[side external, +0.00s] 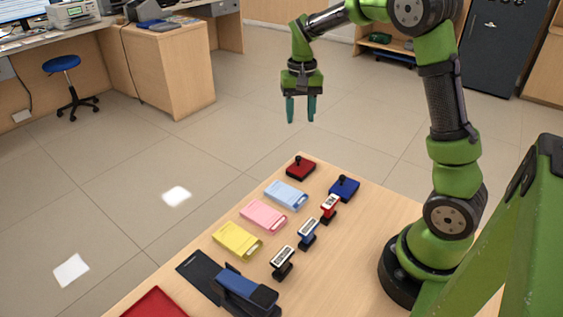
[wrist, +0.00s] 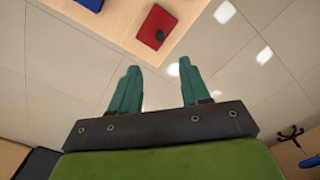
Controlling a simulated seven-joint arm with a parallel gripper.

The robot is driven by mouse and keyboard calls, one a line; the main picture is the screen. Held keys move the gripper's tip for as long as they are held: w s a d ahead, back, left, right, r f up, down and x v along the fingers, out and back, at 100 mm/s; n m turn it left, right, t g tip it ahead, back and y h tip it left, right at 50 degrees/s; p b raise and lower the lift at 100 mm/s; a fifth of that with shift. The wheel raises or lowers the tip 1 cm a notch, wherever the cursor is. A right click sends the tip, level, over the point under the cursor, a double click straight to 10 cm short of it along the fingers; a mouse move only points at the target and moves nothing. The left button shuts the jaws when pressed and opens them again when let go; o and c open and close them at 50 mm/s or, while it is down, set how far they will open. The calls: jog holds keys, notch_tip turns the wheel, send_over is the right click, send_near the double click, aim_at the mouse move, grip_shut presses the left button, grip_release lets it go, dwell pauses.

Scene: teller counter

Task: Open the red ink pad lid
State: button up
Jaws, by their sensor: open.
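The red ink pad (side external: 300,168) lies at the far corner of the wooden table, with a dark knob on its lid. The lid looks shut. It also shows near the top of the wrist view (wrist: 152,24), beyond the fingertips. My gripper (side external: 300,110) is open and empty, high above and beyond the table's far edge. Its two teal fingers (wrist: 157,80) are apart in the wrist view, with nothing between them.
A blue ink pad (side external: 344,187) lies right of the red one. Blue, pink (side external: 263,215) and yellow (side external: 238,240) holders form a row toward the front. Several stamps (side external: 308,232) stand beside them. A stapler-like tool (side external: 245,290) and red tray (side external: 156,304) are at the near end.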

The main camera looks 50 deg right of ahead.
aim_at(298, 156)
notch_tip(298, 156, down, 13)
jog(key=shift+r, duration=0.15)
grip_shut()
dwell(0.4)
